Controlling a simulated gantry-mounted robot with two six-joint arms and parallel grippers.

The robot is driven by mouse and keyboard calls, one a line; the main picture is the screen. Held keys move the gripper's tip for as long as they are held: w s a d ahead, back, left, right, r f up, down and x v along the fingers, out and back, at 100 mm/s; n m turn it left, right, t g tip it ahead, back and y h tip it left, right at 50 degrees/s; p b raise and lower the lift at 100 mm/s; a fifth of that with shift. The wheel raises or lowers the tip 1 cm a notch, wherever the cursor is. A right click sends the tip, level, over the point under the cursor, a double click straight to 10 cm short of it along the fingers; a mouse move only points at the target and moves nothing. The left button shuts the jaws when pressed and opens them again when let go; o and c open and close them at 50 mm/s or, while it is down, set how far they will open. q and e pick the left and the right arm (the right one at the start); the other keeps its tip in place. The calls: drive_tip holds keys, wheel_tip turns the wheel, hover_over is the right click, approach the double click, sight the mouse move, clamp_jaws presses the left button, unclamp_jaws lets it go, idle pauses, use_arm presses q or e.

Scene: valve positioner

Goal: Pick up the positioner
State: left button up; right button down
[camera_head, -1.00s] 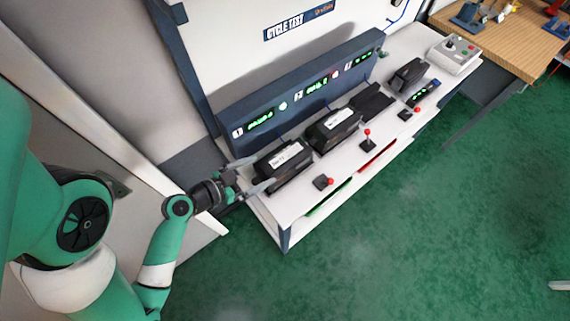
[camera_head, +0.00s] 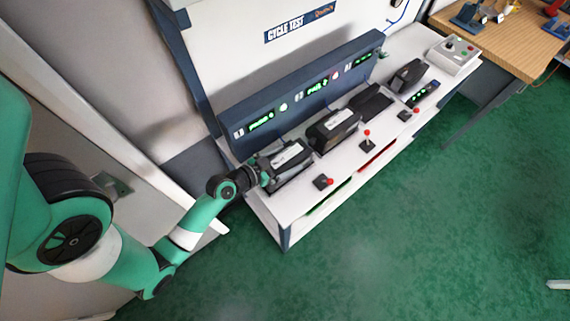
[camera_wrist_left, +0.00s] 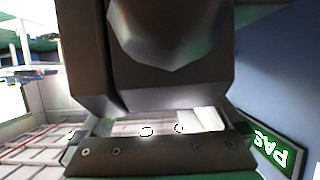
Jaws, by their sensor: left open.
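The nearest positioner (camera_head: 287,153), a dark box with a white label, sits at the left end of the white bench. My left gripper (camera_head: 277,168) is open at its near left end, with the fingers seeming to lie along its sides; whether they touch it I cannot tell. In the left wrist view a dark grey body, apparently this positioner (camera_wrist_left: 165,75), fills the middle at very close range. A second similar positioner (camera_head: 335,128) sits further right along the bench. A third dark unit (camera_head: 407,75) stands towards the far end. My right gripper is not in view.
A dark display panel (camera_head: 310,92) with green digits runs behind the positioners. Levers with red knobs (camera_head: 326,181) stand along the front. A dark flat base (camera_head: 371,102) is bare. A control box (camera_head: 453,55) is at the far end. Green floor lies in front.

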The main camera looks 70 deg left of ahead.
use_arm(q)
clamp_jaws()
drive_tip(key=shift+r+p, duration=0.4)
drive_tip(key=shift+r, duration=0.55)
drive_tip(key=w+d+r+p, duration=0.4)
drive_tip(key=w+d+r, duration=0.4)
drive_tip(key=d+r, duration=0.3)
drive_tip(key=shift+d+r+p, duration=0.2)
drive_tip(key=shift+d+p, duration=0.1)
